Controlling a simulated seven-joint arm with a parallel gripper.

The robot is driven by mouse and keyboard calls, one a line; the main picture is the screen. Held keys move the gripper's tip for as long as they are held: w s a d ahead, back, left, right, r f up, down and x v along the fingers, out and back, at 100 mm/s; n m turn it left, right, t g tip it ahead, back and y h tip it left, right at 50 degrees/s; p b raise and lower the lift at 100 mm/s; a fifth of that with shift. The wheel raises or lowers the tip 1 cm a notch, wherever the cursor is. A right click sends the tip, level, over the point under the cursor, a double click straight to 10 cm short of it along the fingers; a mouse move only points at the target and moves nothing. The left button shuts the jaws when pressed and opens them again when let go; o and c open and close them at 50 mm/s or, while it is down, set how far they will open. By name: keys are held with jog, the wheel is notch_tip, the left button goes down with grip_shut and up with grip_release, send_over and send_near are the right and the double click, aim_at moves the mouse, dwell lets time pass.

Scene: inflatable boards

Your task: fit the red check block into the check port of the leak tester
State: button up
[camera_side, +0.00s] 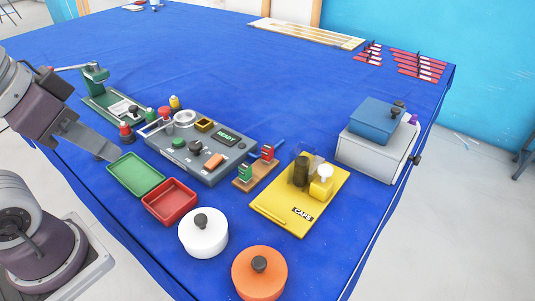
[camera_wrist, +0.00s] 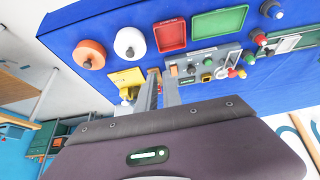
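A small red block (camera_side: 267,152) stands in a wooden rack (camera_side: 258,180) beside a green block (camera_side: 245,173). The leak tester (camera_side: 225,167) is a grey panel left of the rack, with a lit READY display (camera_side: 227,137), knobs and an orange block. A yellow-rimmed square opening (camera_side: 204,125) is on its top; I cannot tell whether this is the check port. My gripper (camera_side: 112,157) is over the table's left side, left of the tester and above the green tray's edge. In the wrist view its two fingers (camera_wrist: 163,82) are apart, with nothing seen between them.
A green tray (camera_side: 136,174) and a red tray (camera_side: 169,203) lie in front of the tester. White (camera_side: 203,233) and orange (camera_side: 259,273) canisters stand nearer. A yellow CAPS board (camera_side: 270,208) and a grey case (camera_side: 362,158) are to the right.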

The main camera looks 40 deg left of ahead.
jog(key=o, duration=0.7)
jog(key=m+g, duration=0.6)
jog(key=m, duration=1.1)
send_over(268, 147)
notch_tip(268, 147, down, 12)
jog(key=shift+s+r, duration=0.1)
jog(key=shift+s, duration=0.05)
notch_tip(268, 147, down, 7)
jog(key=shift+r, duration=0.1)
